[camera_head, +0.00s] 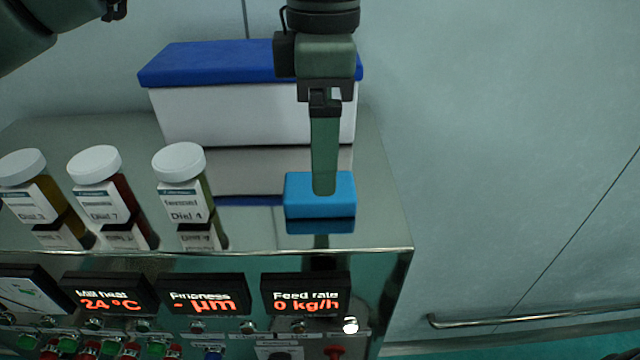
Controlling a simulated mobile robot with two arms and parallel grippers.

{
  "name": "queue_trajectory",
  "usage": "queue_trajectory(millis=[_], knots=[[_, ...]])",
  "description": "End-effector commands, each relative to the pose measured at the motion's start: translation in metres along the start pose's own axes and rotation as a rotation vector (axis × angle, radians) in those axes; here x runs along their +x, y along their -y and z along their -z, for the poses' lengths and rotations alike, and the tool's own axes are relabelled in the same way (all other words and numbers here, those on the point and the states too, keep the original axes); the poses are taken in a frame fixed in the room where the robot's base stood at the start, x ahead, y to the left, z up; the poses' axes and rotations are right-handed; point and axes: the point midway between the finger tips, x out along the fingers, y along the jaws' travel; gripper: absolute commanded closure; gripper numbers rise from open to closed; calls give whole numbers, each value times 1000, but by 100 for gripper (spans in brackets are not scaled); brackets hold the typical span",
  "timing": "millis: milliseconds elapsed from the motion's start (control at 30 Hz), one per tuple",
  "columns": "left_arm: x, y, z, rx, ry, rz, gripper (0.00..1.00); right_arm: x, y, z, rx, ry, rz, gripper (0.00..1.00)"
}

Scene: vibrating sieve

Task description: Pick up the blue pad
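The blue pad (342,203) is a small light-blue block on the shiny steel top of the cabinet, near its front right edge. My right gripper (324,190) points down over it from above. Only one green finger shows clearly, and its tip overlaps the middle of the pad. The other finger is hidden, so I cannot tell whether the gripper is open or shut, or whether it touches the pad. Part of my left arm (40,25) shows at the top left; its gripper is out of view.
A white box with a dark blue lid (210,62) stands behind the pad. Three labelled jars with white caps (182,178) stand to the left. Displays (305,293) and buttons line the cabinet front. A metal rail (530,318) runs along the right wall.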

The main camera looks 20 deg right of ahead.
Motion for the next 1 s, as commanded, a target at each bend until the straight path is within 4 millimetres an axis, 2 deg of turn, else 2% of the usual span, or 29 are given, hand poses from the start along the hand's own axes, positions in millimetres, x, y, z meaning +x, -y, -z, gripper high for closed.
queue_trajectory(millis=[200,333,600,633,800,867,1000], knots=[[26,5,1,2,-2,3,20,-20,-5,13,-2,-17,-5,78],[42,4,0,0,0,1,20,-24,-6,27,-2,-39,-7,78],[48,4,0,-1,1,-1,20,-23,-6,26,-2,-38,-6,78],[48,4,0,-1,1,-1,23,-23,-6,25,-2,-36,-6,78],[48,4,0,-1,1,-1,70,-23,-2,18,-1,-25,-2,78],[48,4,0,-1,1,-1,86,-23,-1,17,-1,-24,0,78],[47,4,0,-1,1,-1,86,-23,2,18,1,-25,3,78]])
